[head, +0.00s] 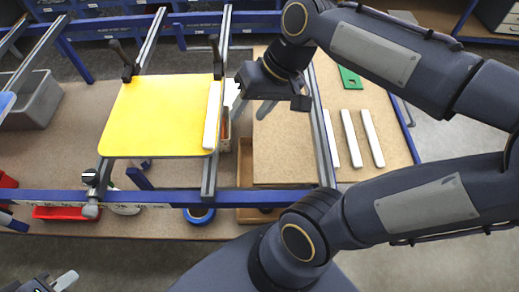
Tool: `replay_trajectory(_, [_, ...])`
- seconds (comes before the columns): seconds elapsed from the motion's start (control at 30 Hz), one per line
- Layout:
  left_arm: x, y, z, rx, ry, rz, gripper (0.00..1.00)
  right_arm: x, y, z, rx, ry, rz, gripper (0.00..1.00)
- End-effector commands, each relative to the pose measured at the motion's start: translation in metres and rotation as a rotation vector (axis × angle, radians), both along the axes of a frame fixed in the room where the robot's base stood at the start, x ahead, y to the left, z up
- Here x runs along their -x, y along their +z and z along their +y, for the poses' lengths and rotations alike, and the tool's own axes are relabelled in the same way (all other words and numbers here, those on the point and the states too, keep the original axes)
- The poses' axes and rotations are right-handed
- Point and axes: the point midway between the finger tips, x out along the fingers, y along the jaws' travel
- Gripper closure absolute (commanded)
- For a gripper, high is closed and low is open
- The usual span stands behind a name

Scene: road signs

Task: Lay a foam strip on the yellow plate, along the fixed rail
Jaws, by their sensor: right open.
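The yellow plate (155,115) lies across the frame on the left side of the table. One white foam strip (212,116) lies lengthwise along the plate's right edge, beside the grey rail (225,40); I cannot tell whether it touches the rail. My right gripper (250,107) is open, just right of the strip and rail and apart from the strip. Three more white foam strips (351,138) lie side by side on the brown board at the right. My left gripper (58,284) shows only partly at the bottom left corner, and its jaws are unclear.
Black clamps (125,62) stand at the plate's back corners. A blue front beam (150,197) crosses the table. A grey bin (35,100) stands at the left, and a green piece (349,78) lies behind the loose strips. My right arm covers much of the right side.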

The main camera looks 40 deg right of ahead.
Motion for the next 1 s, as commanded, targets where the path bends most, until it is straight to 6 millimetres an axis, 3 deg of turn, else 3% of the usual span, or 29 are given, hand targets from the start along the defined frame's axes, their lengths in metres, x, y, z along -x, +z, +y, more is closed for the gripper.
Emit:
replay_trajectory(0.03, [0.0,0.0,0.0,0.0,0.0,0.0,1.0,0.018,-0.01,0.006,0.011,0.013,-0.062,0.54])
replay_trajectory(0.1, [0.0,0.0,0.0,0.0,0.0,0.0,1.0,0.035,-0.025,0.013,0.031,0.034,-0.137,0.54])
replay_trajectory(0.3, [0.0,0.0,0.0,0.0,0.0,0.0,1.0,0.06,-0.053,0.026,0.08,0.069,-0.261,0.54])
replay_trajectory(1.0, [0.0,0.0,0.0,0.0,0.0,0.0,1.0,0.063,-0.058,0.028,0.087,0.074,-0.277,0.54])
